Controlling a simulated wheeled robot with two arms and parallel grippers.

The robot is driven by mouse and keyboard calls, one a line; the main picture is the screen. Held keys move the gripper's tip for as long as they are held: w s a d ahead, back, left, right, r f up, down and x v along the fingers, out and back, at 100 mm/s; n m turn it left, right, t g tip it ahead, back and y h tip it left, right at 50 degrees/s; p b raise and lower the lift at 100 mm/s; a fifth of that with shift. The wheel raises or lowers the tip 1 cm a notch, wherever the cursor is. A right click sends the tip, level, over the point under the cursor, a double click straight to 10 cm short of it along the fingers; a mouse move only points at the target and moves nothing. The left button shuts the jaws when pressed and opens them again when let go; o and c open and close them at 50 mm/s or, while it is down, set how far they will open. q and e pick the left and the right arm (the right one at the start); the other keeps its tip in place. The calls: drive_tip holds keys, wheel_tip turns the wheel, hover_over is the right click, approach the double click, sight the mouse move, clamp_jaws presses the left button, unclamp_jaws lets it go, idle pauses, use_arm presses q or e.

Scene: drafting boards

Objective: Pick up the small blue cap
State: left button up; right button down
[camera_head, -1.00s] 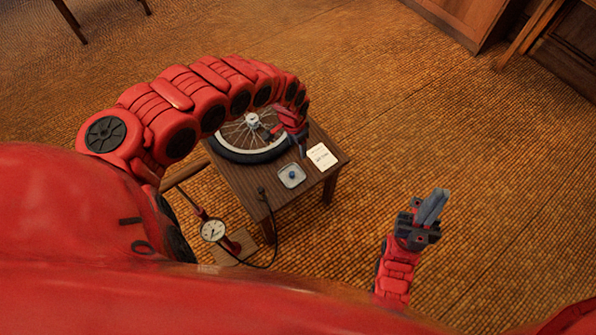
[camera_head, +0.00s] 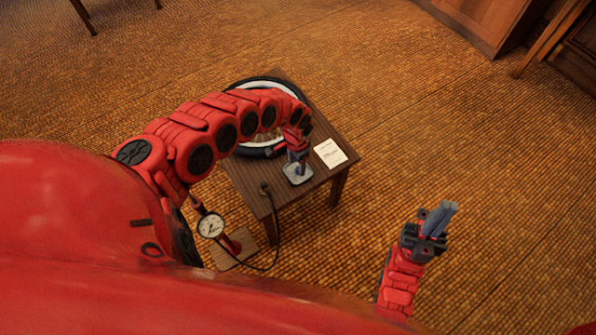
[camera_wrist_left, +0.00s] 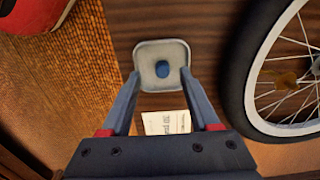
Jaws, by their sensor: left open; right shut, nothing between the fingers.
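The small blue cap (camera_wrist_left: 162,69) sits in a shallow pale square dish (camera_wrist_left: 149,50) in the left wrist view. My left gripper (camera_wrist_left: 161,73) is open, with its two fingertips over the near part of the dish, one on each side of the cap. I cannot tell how high above the cap they are. In the head view the dish (camera_head: 298,179) lies on the small wooden table, and my left gripper (camera_head: 297,163) is over it, hiding the cap. My right gripper (camera_head: 440,218) is shut and empty, away from the table at the right.
A spoked wheel (camera_head: 262,82) lies on the table (camera_head: 262,182), close to the dish. A white card (camera_head: 330,153) lies to the dish's right. A hose end (camera_head: 265,188) rests at the table edge, and a pump with a gauge (camera_head: 211,225) stands on the floor.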

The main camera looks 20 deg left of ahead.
use_arm(q)
drive_tip(key=f, duration=0.4)
drive_tip(key=shift+w+b, duration=0.3)
drive_tip(key=shift+b, duration=0.1)
drive_tip(key=shift+c, duration=0.2)
clamp_jaws()
